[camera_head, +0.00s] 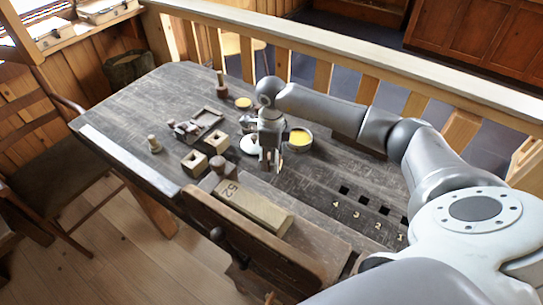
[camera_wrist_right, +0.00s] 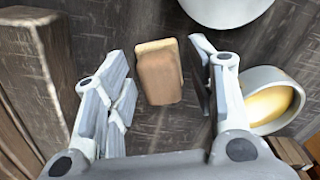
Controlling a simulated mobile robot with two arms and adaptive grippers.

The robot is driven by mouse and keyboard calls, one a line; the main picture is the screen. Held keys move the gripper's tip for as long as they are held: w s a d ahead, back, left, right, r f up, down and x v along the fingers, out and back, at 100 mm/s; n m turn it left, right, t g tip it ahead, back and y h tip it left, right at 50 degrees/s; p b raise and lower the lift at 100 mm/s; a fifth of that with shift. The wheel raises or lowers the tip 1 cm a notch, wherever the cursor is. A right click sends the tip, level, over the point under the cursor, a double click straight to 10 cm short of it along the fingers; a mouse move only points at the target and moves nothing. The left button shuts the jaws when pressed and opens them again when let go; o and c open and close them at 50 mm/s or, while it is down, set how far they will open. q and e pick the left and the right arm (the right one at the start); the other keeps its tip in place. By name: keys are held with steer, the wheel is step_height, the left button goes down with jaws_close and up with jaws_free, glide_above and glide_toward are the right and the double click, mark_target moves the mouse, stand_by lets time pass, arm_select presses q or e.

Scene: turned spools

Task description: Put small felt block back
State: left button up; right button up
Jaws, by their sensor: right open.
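A small tan-brown block (camera_wrist_right: 158,72), likely the small felt block, lies on the dark bench top in the right wrist view. It sits between the spread fingers of my right gripper (camera_wrist_right: 160,85), with a gap on both sides. In the head view my right gripper (camera_head: 268,163) points down over the middle of the bench, and I cannot make the block out there. A row of dark square holes (camera_head: 362,200) with numbers beside them is cut in the bench at the right. My left gripper is not in view.
A round tin with yellow contents (camera_head: 300,139) and a white round dish (camera_head: 249,146) stand close to my right gripper. Two square blocks with holes (camera_head: 194,164) and a shallow tray (camera_head: 207,117) are left of it. A long block marked 52 (camera_head: 254,207) lies in front.

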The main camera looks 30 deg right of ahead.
steer(key=shift+r, duration=0.1)
steer(key=shift+r, duration=0.2)
step_height(320, 180, up, 12)
steer(key=b, duration=0.2)
steer(key=shift+f, duration=0.15)
